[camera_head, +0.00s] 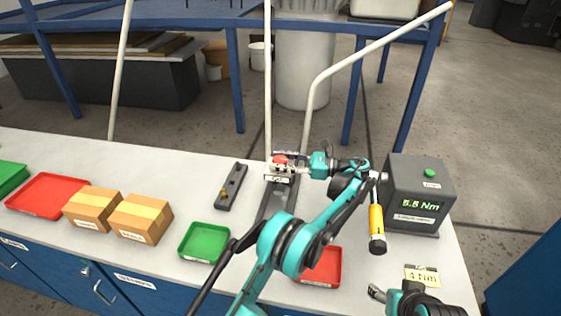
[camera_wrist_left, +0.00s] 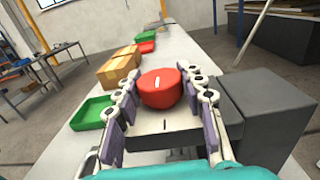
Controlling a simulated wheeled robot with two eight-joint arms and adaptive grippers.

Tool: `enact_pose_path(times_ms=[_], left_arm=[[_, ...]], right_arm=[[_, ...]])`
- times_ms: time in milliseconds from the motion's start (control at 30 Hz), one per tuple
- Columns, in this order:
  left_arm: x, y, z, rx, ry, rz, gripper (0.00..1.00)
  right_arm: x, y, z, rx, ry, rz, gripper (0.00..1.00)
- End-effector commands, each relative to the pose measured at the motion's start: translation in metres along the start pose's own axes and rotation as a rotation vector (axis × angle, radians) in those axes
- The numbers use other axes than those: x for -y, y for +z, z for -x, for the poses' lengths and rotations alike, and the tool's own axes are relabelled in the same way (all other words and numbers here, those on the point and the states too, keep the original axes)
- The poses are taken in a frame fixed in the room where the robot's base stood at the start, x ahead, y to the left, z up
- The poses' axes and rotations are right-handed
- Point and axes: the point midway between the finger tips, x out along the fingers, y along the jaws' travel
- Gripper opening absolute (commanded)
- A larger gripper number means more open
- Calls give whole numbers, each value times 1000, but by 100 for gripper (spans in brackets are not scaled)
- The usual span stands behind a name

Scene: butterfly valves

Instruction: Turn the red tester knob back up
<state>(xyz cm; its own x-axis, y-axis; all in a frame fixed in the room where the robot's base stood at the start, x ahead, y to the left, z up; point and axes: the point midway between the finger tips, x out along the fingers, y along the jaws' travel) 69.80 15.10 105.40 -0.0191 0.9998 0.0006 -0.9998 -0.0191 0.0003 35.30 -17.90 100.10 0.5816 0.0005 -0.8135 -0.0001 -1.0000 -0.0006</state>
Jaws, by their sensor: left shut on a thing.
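In the left wrist view the round red knob (camera_wrist_left: 161,89) carries a short white line, nearly upright in the picture. My left gripper (camera_head: 287,164) reaches it from the right, and its fingers (camera_wrist_left: 160,100) are shut on the knob's two sides. The grey tester box (camera_head: 418,192) has a green button and a display that seems to read 5.5 Nm. My right gripper (camera_head: 378,293) is at the lower right, partly out of frame; its opening is unclear.
A yellow-handled tool (camera_head: 376,226) is beside the tester box. A yellow card (camera_head: 422,276) lies in front. A green tray (camera_head: 204,243), a red tray (camera_head: 323,268), cardboard boxes (camera_head: 141,219) and a dark holder (camera_head: 231,187) stand on the bench. Pale pipes rise behind.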

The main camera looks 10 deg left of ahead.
Motion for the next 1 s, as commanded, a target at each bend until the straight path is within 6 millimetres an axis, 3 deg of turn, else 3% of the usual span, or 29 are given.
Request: enact_pose_path(times_ms=[67, 100, 167, 433, 567, 1000], left_arm=[[0, 1, -1, 1, 1, 1, 10], [0, 1, -1, 1, 1, 1, 50], [0, 1, -1, 1, 0, 0, 61], [0, 1, 0, 1, 0, 0, 61], [0, 10, 0, 1, 0, 0, 61], [0, 88, -1, 1, 0, 0, 61]], right_arm=[[0, 0, 0, 0, 0, 0, 61], [0, 0, 0, 0, 0, 0, 61], [0, 0, 0, 0, 0, 0, 61], [0, 0, 0, 0, 0, 0, 61], [0, 0, 0, 0, 0, 0, 61], [0, 0, 0, 0, 0, 0, 61]])
